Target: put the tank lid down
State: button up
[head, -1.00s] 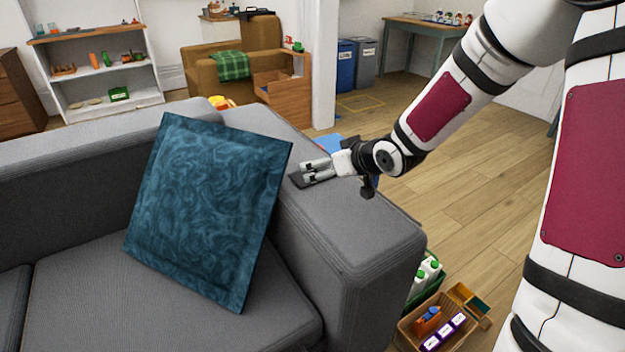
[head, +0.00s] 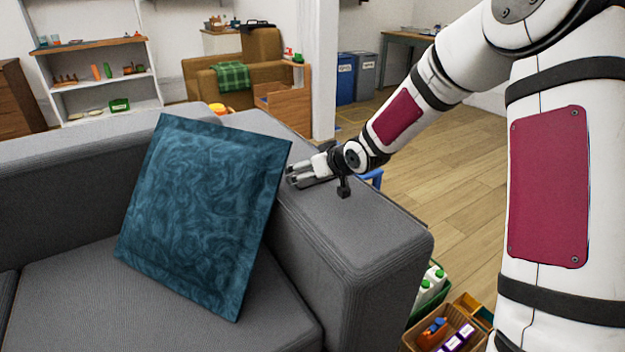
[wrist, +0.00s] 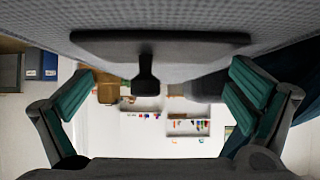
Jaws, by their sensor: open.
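The tank lid (wrist: 200,48) is a dark flat slab with a stemmed knob (wrist: 146,84). In the wrist view, which is upside down, it lies against the grey fabric of the sofa arm, its knob pointing away from the fabric. My gripper (wrist: 161,80) is open, with one finger on each side of the knob and a clear gap to both. In the head view my gripper (head: 290,175) is low over the sofa arm (head: 355,235), just right of the blue cushion. There the lid is mostly hidden by the fingers.
The blue cushion (head: 200,215) leans close to my gripper's left. Boxes with bottles (head: 428,290) and small items stand on the floor beside the sofa's front right. Open wooden floor (head: 450,190) lies right of the sofa. Shelves and an armchair are far behind.

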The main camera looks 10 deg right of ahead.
jog(key=c, duration=1.5)
jog(key=shift+o, duration=0.2)
jog(key=shift+r, duration=0.2)
